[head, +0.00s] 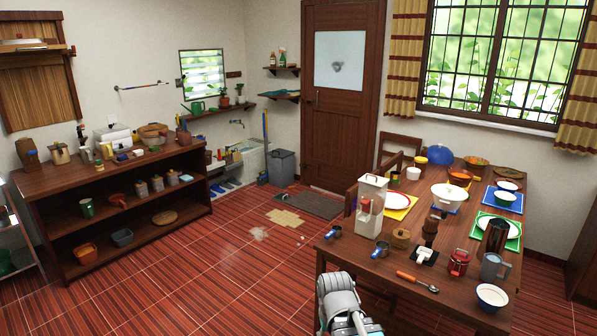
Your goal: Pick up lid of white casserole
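The white casserole (448,205) stands on the dining table, towards the middle of its far half, on a blue mat. Its white lid (450,190) appears to sit on top, with a small knob. Part of my grey and teal arm shows at the bottom centre, in front of the table's near left corner and well apart from the casserole. My gripper is not in view.
The wooden table (390,262) is crowded: a tall white dispenser (371,206), a red jar (459,262), a grey mug (493,267) and a dark tall vessel (496,236) stand nearer. A wooden chair (400,150) is behind. The tiled floor (190,280) to the left is mostly clear.

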